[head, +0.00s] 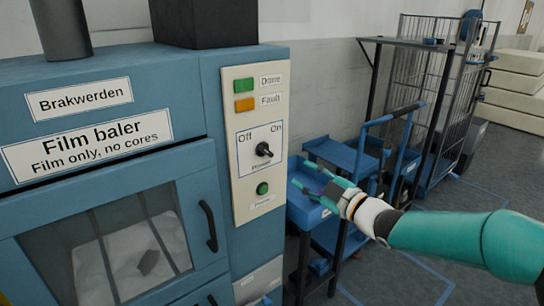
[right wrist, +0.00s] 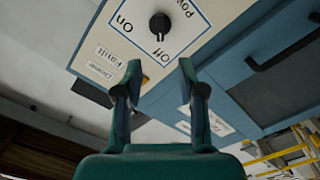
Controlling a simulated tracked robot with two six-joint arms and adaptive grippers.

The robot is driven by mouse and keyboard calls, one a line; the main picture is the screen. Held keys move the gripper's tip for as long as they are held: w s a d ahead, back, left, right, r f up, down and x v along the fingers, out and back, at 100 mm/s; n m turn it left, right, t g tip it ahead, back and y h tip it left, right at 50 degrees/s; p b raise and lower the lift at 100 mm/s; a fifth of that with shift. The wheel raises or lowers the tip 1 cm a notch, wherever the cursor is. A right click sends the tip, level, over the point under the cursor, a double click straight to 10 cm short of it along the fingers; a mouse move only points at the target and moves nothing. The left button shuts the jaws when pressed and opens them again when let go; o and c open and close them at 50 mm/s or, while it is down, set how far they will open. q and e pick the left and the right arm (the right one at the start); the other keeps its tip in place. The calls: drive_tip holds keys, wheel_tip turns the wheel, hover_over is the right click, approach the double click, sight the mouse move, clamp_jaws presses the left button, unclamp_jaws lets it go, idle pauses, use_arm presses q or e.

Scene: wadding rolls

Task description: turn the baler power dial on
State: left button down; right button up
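The black power dial (head: 264,149) sits on the cream control panel (head: 243,205) of the blue film baler, between the "Off" label at upper left and the "On" label at upper right. In the right wrist view the dial (right wrist: 160,26) shows beyond the fingers, near the top. My right gripper (head: 302,175) is to the right of the panel, a little lower than the dial and apart from it. Its two fingers (right wrist: 160,72) are spread with nothing between them. My left gripper is not in view.
A green lamp (head: 244,85) and an orange lamp (head: 245,104) sit above the dial, a green button (head: 262,188) below it. The baler door has a black handle (head: 208,226). A blue trolley (head: 340,153) and a wire cage cart (head: 432,80) stand to the right.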

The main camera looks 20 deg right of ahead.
sight(270, 154)
drive_tip(key=p+x, duration=0.2)
drive_tip(key=x, duration=1.2)
drive_tip(key=shift+f+p, duration=0.1)
drive_tip(key=shift+p, duration=0.25)
clamp_jaws()
drive_tip(key=shift+d, duration=0.2)
